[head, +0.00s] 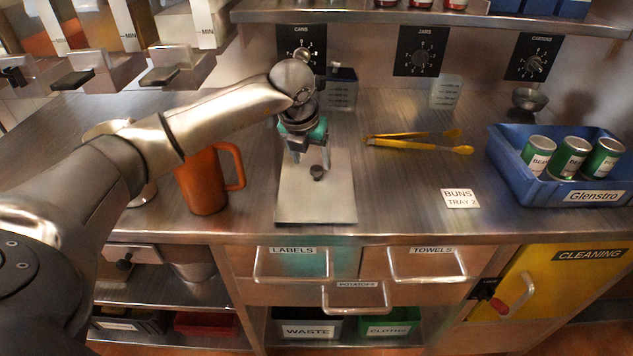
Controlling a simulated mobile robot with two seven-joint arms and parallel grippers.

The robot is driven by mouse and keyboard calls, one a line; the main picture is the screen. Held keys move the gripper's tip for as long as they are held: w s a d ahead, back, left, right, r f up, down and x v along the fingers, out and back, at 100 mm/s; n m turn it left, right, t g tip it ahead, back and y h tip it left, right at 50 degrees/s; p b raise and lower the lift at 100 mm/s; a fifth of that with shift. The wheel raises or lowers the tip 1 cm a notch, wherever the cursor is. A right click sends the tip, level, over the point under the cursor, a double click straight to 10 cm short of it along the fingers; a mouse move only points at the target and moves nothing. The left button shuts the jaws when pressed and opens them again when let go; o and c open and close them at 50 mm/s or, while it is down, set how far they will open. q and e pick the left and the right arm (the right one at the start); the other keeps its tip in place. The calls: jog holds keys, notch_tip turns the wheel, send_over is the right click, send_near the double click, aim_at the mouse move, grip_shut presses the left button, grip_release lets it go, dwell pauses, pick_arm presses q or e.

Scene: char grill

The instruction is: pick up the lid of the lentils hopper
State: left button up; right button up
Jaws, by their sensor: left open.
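A flat rectangular metal plate with a small dark knob, which looks like the hopper lid (316,203), lies on the steel counter in the middle of the head view. No lentils label is readable on it. My left gripper (310,158) is above the lid, pointing down, with its fingers apart near the knob. It is open and holds nothing; any contact with the knob cannot be told. The hoppers (205,22) with MIN marks stand at the top left, cut off by the frame. My right gripper is not in view.
An orange mug (204,180) stands left of the lid, close to my left arm. Yellow tongs (415,143) and a BUNS TRAY 2 card (460,198) lie to the right. A blue crate (507,172) holds green cans. A shelf (430,15) overhangs the back.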

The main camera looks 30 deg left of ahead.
aim_at(316, 168)
pick_arm(q)
jog(key=shift+w+d+b+x, duration=0.1)
jog(key=shift+d+b+x, duration=0.1)
jog(key=shift+x, duration=1.1)
jog(key=shift+w+d+b+x, duration=0.1)
jog(key=shift+w+b+x, duration=0.05)
jog(key=shift+x, duration=1.1)
jog(key=shift+a, duration=0.1)
jog(key=shift+c, duration=0.4)
jog(key=shift+r, duration=0.1)
grip_shut()
